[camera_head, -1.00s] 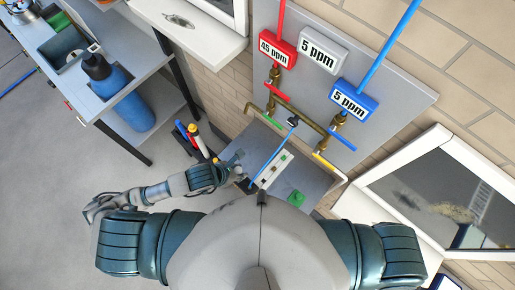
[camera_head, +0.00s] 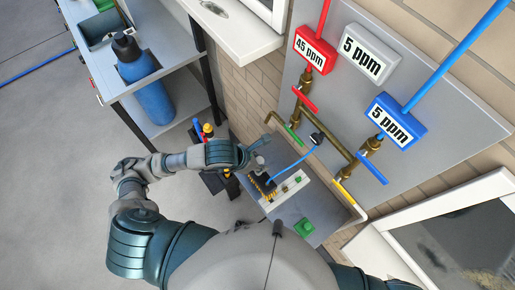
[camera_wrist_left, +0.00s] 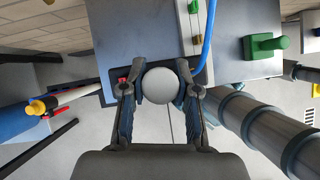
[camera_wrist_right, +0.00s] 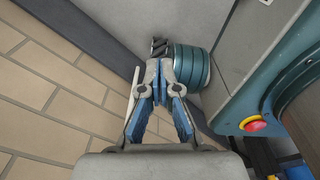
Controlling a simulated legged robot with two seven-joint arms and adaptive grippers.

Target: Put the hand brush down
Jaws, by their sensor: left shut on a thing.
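My left gripper (camera_head: 255,163) is over the grey stand at the wall. In the left wrist view its fingers (camera_wrist_left: 161,90) are shut on a round pale grey knob (camera_wrist_left: 160,86), which seems to be the end of the hand brush's handle. In the head view a dark block with yellowish bristle-like marks, which seems to be the brush (camera_head: 262,186), is just below the gripper, beside a white strip. I cannot tell whether it touches the surface. My right gripper (camera_wrist_right: 158,68) shows only in its wrist view, fingertips together, with nothing visible between them.
The grey stand (camera_head: 322,208) carries the white strip (camera_head: 288,190), a blue tube (camera_head: 292,164) and a green block (camera_head: 304,228). Brass pipes with coloured valve handles (camera_head: 340,147) rise behind. Coloured-handled tools (camera_head: 206,130) stand left. A workbench with a blue bottle (camera_head: 152,88) is farther left.

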